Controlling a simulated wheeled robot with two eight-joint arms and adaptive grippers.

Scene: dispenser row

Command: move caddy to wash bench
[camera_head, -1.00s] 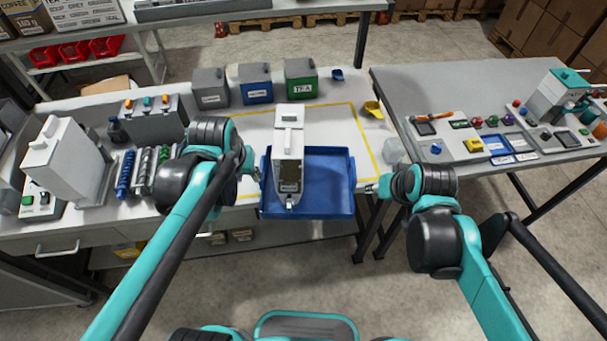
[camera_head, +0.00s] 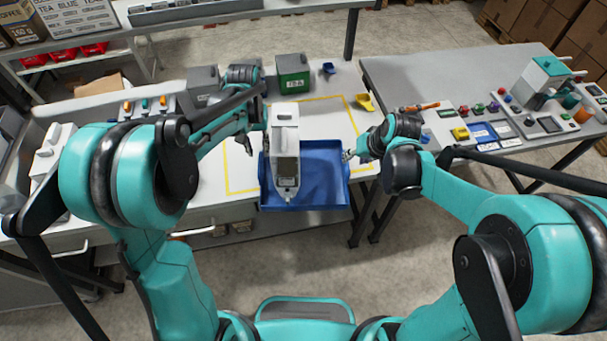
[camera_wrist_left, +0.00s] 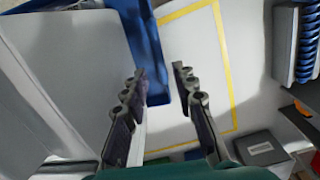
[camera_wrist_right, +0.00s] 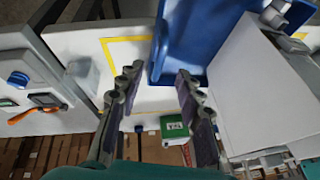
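The blue caddy (camera_head: 325,180), a shallow tray, sits at the front edge of the middle bench. A white and grey dispenser (camera_head: 285,150) stands upright at its left half. My left gripper (camera_head: 250,143) is at the caddy's left side; in the left wrist view its fingers (camera_wrist_left: 160,82) are apart, with the blue wall (camera_wrist_left: 147,45) reaching between them. My right gripper (camera_head: 350,155) is at the right side; in the right wrist view its fingers (camera_wrist_right: 157,78) are apart, near the blue wall (camera_wrist_right: 158,45). I cannot tell whether either touches. Which surface is the wash bench is unclear.
A second bench (camera_head: 430,75) on the right carries a teal-topped machine (camera_head: 545,80), colored knobs and a blue mat; its left end is fairly clear. A gap separates the benches.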

